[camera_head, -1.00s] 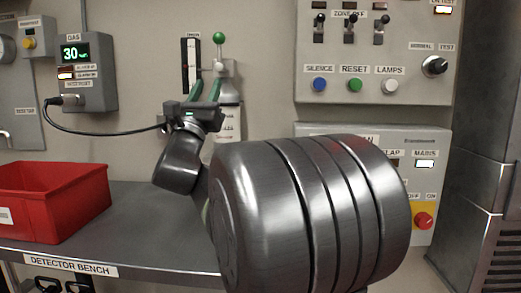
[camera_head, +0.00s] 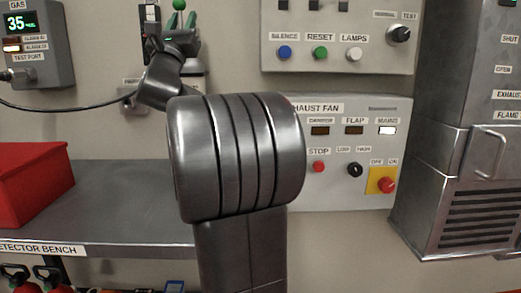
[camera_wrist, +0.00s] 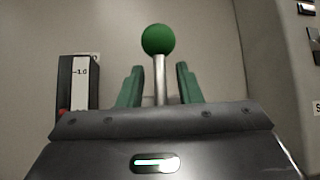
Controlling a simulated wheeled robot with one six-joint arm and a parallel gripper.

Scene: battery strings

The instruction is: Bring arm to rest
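My gripper (camera_head: 181,20) shows at the top left of the head view, at the end of my grey arm, raised over the back of the bench. In the wrist view its two green fingers (camera_wrist: 160,86) stand well apart, and no object is held by them. A green ball on a metal stem (camera_wrist: 158,40) shows between and beyond the fingers; I cannot tell how far off it is. The ball also shows at the top edge of the head view (camera_head: 179,4). My arm hides much of the cylinder behind it.
The detector bench (camera_head: 120,205) carries a red bin (camera_head: 30,180) at the left. A gas detector (camera_head: 35,45) with a cable hangs above. The exhaust fan panel (camera_head: 350,190) and a button panel (camera_head: 390,60) are on the wall. A metal cabinet (camera_head: 450,150) stands at the right.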

